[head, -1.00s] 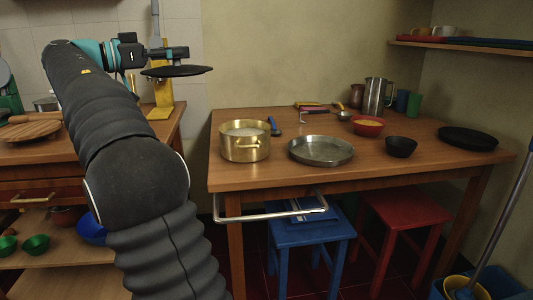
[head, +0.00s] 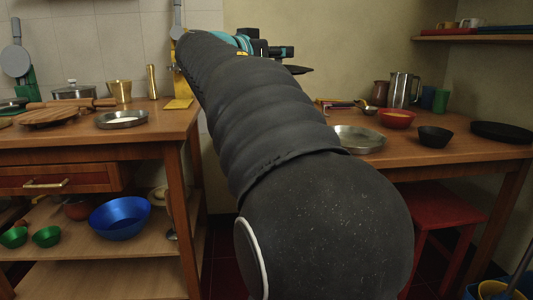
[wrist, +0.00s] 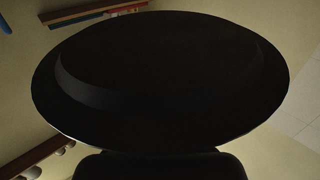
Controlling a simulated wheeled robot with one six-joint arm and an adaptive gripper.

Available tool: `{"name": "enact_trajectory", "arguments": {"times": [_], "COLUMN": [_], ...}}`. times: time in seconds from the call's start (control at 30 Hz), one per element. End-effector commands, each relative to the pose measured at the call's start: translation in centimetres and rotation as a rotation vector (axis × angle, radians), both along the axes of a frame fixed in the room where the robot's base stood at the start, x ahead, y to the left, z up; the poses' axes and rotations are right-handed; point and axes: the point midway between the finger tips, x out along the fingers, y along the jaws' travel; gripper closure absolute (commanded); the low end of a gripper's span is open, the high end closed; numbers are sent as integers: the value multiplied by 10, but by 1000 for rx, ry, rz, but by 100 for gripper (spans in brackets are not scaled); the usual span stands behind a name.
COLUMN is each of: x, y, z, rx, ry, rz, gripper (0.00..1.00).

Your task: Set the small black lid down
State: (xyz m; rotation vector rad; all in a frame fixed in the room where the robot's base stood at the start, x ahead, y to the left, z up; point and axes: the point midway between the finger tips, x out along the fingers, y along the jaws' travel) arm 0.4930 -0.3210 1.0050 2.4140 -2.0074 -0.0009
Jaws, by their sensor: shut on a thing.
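The small black lid (head: 298,70) is a thin dark disc held out level at the end of my arm, above the right-hand table and partly hidden behind my arm. My gripper (head: 284,53) is shut on it. In the wrist view the lid (wrist: 165,75) fills most of the picture, and the dark edge of my gripper shows at the bottom. The grip point itself is hidden. The lid is clear of the table.
The right-hand table (head: 440,160) holds a steel pan (head: 358,139), a red bowl (head: 397,119), a black bowl (head: 434,136), a flat black round dish (head: 502,132) and a steel jug (head: 401,90). The left counter (head: 90,140) carries a shallow pan (head: 122,119).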

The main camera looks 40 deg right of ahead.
Motion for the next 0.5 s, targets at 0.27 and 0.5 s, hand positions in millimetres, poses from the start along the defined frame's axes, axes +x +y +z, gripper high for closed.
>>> {"name": "enact_trajectory", "arguments": {"times": [0.27, 0.5], "x": [16, 59], "y": [-5, -26], "z": [-20, -48], "rx": [2, 2], "ry": [0, 1], "rz": [54, 51], "gripper": [100, 100]}}
